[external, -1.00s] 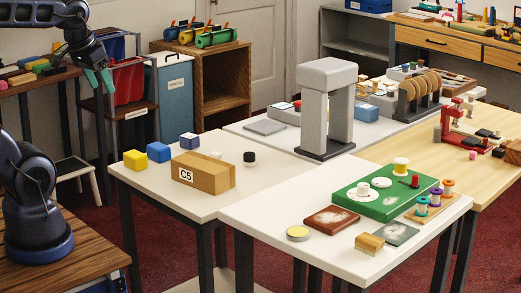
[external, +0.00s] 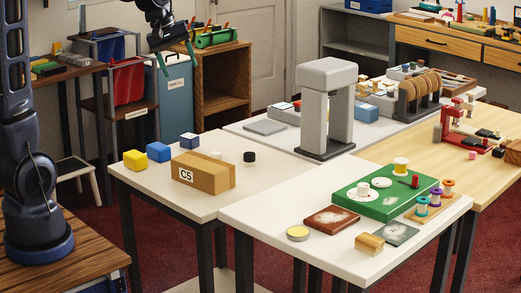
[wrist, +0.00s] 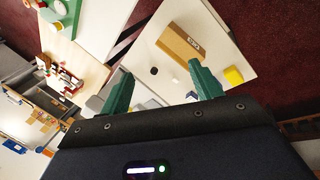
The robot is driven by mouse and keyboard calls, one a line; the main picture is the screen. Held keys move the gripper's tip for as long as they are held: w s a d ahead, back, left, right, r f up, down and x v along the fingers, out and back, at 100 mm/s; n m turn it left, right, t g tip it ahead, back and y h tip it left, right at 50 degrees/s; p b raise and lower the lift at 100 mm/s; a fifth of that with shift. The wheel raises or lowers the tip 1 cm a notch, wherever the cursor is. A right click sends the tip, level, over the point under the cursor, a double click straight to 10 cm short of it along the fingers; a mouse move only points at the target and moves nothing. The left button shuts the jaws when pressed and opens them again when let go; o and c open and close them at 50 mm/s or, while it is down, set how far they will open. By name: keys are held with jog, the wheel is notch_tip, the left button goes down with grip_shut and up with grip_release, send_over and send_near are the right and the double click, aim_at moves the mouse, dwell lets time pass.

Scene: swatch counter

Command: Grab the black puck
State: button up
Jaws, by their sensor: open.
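The black puck (external: 249,158) is a small, short dark cylinder. It sits on the white table just right of the cardboard box marked C5 (external: 203,174). In the wrist view the puck (wrist: 154,71) shows as a small dark spot on the table between my fingers. My gripper (external: 178,58) is open and empty, with two green fingers. It hangs high at the back left, well away from the puck. The wrist view shows the fingers apart (wrist: 160,70).
A grey arch (external: 327,110) rises to the right of the puck. Bare table (external: 270,180) lies in front of the puck.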

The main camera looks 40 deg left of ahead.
jog(key=w+a+f+n, duration=0.25)
jog(key=w+f, duration=0.25)
jog(key=w, duration=0.3)
jog(key=w+a+f+n, duration=0.1)
jog(key=w+f+n, duration=0.35)
jog(key=w, duration=0.35)
jog(key=n+h, duration=0.2)
jog(key=n, duration=0.5)
send_near(249, 153)
jog(key=x, duration=0.4)
jog(key=shift+s+d+f, duration=0.1)
jog(key=shift+s+d, duration=0.15)
jog(key=shift+d, duration=0.15)
jog(key=shift+g, duration=0.3)
jog(key=shift+w+a+x, duration=0.1)
jog(key=shift+x, duration=0.9)
jog(key=shift+w+a+x, duration=0.1)
jog(key=shift+w+x, duration=0.05)
jog(key=shift+x, duration=0.85)
jog(key=shift+w+a+x, duration=0.1)
jog(key=shift+x, duration=0.9)
jog(key=c, duration=1)
jog(key=shift+c, duration=0.2)
